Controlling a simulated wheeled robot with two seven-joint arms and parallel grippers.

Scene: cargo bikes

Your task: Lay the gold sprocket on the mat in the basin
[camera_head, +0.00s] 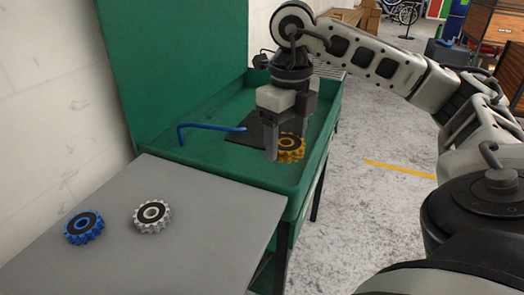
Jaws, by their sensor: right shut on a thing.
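The gold sprocket (291,150) is inside the green basin (225,168), at the near right edge of the dark mat (254,130). My right gripper (279,143) points down and is shut on the sprocket. One finger stands in front of the sprocket's left side and hides part of it. I cannot tell whether the sprocket touches the mat or the basin floor, or hangs just above. The gripper also hides part of the mat. My left gripper is not in view.
A blue sprocket (84,228) and a silver sprocket (152,216) lie on the grey table (160,255) in front. The basin's green back panel (175,60) rises behind.

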